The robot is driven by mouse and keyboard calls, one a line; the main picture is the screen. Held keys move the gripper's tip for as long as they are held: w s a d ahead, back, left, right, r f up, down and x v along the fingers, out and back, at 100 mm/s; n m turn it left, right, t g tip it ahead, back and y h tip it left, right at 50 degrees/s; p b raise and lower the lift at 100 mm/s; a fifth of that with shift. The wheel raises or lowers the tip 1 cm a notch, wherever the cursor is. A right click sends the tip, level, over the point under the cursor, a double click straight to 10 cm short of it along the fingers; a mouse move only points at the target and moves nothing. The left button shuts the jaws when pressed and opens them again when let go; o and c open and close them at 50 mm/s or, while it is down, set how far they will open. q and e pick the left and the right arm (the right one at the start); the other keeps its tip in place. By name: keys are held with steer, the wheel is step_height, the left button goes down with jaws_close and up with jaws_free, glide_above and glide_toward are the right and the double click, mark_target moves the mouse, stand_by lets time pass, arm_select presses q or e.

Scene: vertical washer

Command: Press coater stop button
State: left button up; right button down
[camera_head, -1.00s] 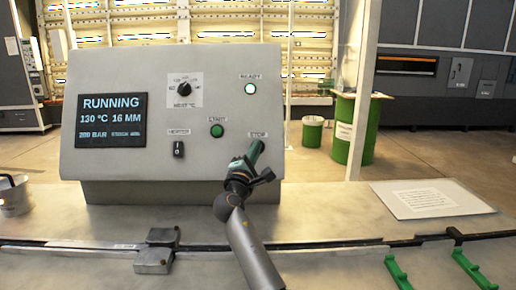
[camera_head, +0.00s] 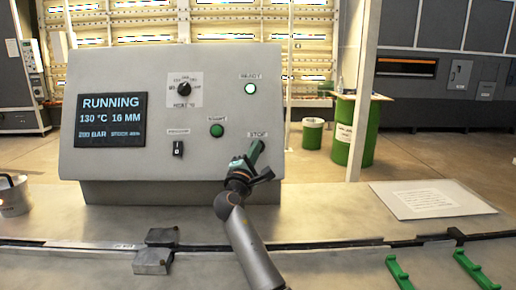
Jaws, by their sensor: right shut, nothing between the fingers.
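The grey control panel (camera_head: 110,165) stands on the bench, its screen (camera_head: 111,120) reading RUNNING, 130 °C, 16 MM. A green start button (camera_head: 216,130) sits at the middle right, with a lit READY lamp (camera_head: 250,89) above it to the right. The STOP label (camera_head: 258,135) shows at the lower right. My right gripper (camera_head: 257,149) is shut and empty, its tip just below that label at the panel face. The stop button itself is hidden behind the gripper; whether the tip touches it I cannot tell. My left gripper is out of view.
A dial (camera_head: 184,88) and a black switch (camera_head: 178,149) are on the panel. A metal pot (camera_head: 12,197) stands at left, a clamp block (camera_head: 155,255) in front. A paper sheet (camera_head: 430,199) and green brackets (camera_head: 398,272) lie at right.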

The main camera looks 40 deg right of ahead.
steer(key=shift+w+d+f, duration=0.15)
steer(key=shift+w, duration=0.05)
steer(key=shift+s, duration=0.1)
stand_by(0.5)
steer(key=shift+s+a+r+p, duration=0.35)
steer(key=shift+s+a+p, duration=0.2)
steer(key=shift+p, duration=0.05)
steer(key=shift+r, duration=0.1)
steer(key=s+a+r+p, duration=0.1)
steer(key=p, duration=0.1)
steer(key=s+a+r+p, duration=0.1)
steer(key=s+a, duration=0.1)
steer(key=shift+s+p, duration=0.2)
steer(key=shift+p, duration=0.15)
stand_by(0.8)
